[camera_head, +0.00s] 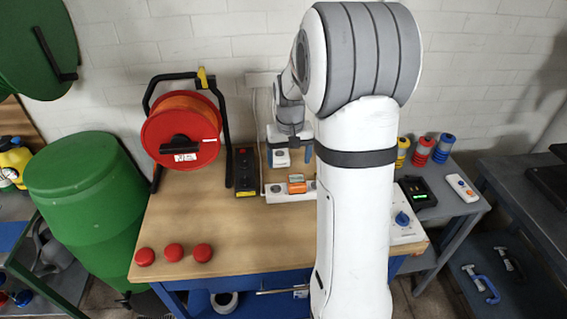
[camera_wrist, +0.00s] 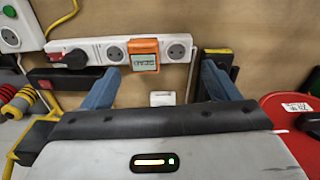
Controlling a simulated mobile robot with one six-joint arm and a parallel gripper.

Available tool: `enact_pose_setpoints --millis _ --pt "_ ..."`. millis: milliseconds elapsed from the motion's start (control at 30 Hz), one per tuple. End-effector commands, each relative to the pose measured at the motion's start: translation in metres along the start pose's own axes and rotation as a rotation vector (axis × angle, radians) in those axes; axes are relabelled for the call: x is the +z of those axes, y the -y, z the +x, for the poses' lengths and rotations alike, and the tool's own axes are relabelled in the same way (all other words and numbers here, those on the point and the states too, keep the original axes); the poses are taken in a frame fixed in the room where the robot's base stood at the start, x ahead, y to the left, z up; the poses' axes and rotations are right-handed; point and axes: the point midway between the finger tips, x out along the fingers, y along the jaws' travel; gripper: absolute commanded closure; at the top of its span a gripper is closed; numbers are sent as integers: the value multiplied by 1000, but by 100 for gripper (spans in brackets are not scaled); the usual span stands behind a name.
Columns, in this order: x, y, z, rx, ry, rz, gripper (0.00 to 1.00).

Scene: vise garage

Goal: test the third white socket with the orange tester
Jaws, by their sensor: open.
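The white socket strip (camera_head: 275,193) lies on the wooden bench and shows across the wrist view (camera_wrist: 90,42). The orange tester (camera_head: 296,184) sits upright on it, apparently in a socket; its small display faces me in the wrist view (camera_wrist: 144,55). In that view a free round socket lies on each side of the tester, and a black plug (camera_wrist: 75,60) fills the socket farther left, beside the red switch end. My gripper (camera_wrist: 160,84) is open, its blue fingers wide apart, with the tester beyond the gap between them and untouched. In the head view my gripper (camera_head: 290,150) is behind the strip.
A small white block (camera_wrist: 162,98) is between the fingers in the wrist view. A black box (camera_head: 244,172) and a red cable reel (camera_head: 180,130) stand left of the strip. Three red knobs (camera_head: 173,252) lie at the bench's front left. The bench's middle front is clear.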

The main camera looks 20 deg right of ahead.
Motion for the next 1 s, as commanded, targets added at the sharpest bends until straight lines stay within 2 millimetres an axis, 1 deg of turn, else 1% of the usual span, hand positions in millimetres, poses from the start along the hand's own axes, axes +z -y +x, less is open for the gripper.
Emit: enact_pose_setpoints --millis 33,100,200,300,400,767,867,1000 --pt "-12 -9 11 0 19 16 18" --pt "-25 -18 25 0 34 31 18" --pt "-38 -28 40 0 48 47 18" --pt "-44 -34 48 0 54 55 18" --pt "-46 -36 52 0 58 59 18" --pt "-46 -36 53 0 57 59 18" --pt "-46 -36 57 0 58 60 18" --pt "-45 -36 68 0 57 60 18"
